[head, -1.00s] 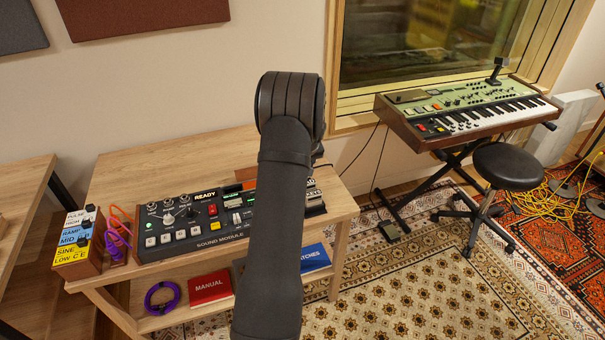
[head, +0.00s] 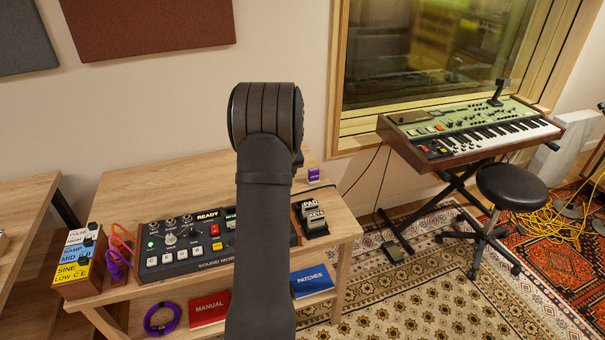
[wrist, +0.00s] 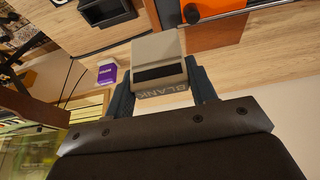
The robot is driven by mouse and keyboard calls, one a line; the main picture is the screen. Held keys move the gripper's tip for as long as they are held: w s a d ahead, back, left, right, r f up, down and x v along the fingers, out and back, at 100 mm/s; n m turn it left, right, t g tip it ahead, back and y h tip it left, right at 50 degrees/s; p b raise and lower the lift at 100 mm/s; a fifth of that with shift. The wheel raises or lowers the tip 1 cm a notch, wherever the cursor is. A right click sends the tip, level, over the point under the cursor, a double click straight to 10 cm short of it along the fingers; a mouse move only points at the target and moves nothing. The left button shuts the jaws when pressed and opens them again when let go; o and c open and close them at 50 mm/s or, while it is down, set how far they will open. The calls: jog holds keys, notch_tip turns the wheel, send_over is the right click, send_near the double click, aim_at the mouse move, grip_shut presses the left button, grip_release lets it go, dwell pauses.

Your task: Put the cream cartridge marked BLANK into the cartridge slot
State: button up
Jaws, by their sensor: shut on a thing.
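In the wrist view my gripper (wrist: 160,88) is shut on the cream cartridge (wrist: 155,48), with one finger on each side. The word BLANK shows on its edge nearest the camera, and a dark band crosses its face. The cartridge is held above the wooden table. In the head view my arm hides the gripper and cartridge. The sound module (head: 187,252) stands on the table with READY on its display (head: 207,216). The cartridge slot cannot be made out; my arm covers the module's right part.
A rack with cartridges marked PAD (head: 311,204) and KEYS (head: 316,217) stands right of the module. A small purple box (head: 313,175) sits behind it and also shows in the wrist view (wrist: 107,72). Labelled blocks (head: 78,265) and looped cables (head: 118,258) stand at the left.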

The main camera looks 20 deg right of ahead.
jog(key=a, duration=1.7)
jog(key=shift+s+x, duration=0.25)
jog(key=shift+x, duration=0.75)
jog(key=shift+s+x, duration=0.2)
jog(key=shift+x, duration=0.8)
jog(key=shift+a+f, duration=0.15)
jog(key=shift+f, duration=2)
jog(key=o, duration=1.5)
jog(key=shift+c, duration=0.2)
notch_tip(320, 180, up, 7)
